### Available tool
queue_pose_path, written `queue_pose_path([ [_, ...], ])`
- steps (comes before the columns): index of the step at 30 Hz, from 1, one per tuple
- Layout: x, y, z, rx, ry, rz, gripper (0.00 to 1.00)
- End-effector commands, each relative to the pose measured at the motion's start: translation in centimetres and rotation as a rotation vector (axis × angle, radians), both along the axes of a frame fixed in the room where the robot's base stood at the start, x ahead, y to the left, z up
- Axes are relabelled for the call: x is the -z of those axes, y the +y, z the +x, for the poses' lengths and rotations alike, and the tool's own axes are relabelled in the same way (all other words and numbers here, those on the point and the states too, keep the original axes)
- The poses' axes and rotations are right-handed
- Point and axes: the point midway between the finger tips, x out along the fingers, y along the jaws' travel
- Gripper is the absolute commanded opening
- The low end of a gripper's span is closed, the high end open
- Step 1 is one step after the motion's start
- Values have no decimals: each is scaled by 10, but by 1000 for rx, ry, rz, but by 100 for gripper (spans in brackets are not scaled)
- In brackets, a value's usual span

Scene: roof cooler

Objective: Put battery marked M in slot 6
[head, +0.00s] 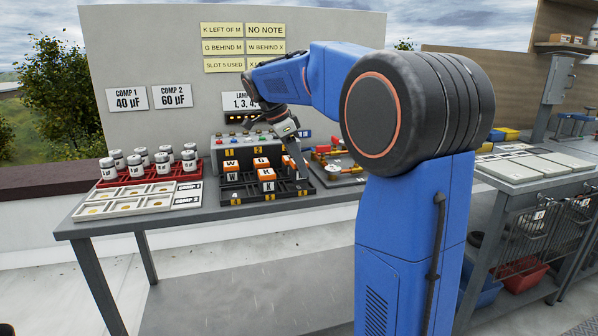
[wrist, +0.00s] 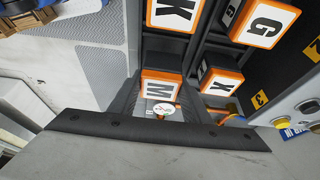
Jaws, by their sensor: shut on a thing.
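The battery marked M (wrist: 158,86) has an orange-rimmed white top and shows in the wrist view at the front of the black rack (head: 262,190). My gripper (head: 300,170) is over the rack's right end in the head view and is shut on M. The lower part of M is hidden by the gripper in the wrist view, and I cannot tell whether M is fully seated. A battery marked K (wrist: 172,12) stands beside M. Slot 6's label is too small to read.
Silver cans (head: 135,165) stand in a red tray at the left, behind a pale compartment tray (head: 140,201). A battery marked W (head: 233,178) stands at the rack's left. A grey board (head: 340,172) with red and brass parts lies right of the rack. Notes (head: 265,30) hang behind.

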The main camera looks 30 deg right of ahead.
Motion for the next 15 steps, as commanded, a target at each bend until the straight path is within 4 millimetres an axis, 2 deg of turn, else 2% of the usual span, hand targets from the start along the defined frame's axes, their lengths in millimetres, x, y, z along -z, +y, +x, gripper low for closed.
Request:
queue_pose_path([
  [5,20,0,0,0,-1,0,12],
  [15,23,0,0,0,-1,0,12],
])
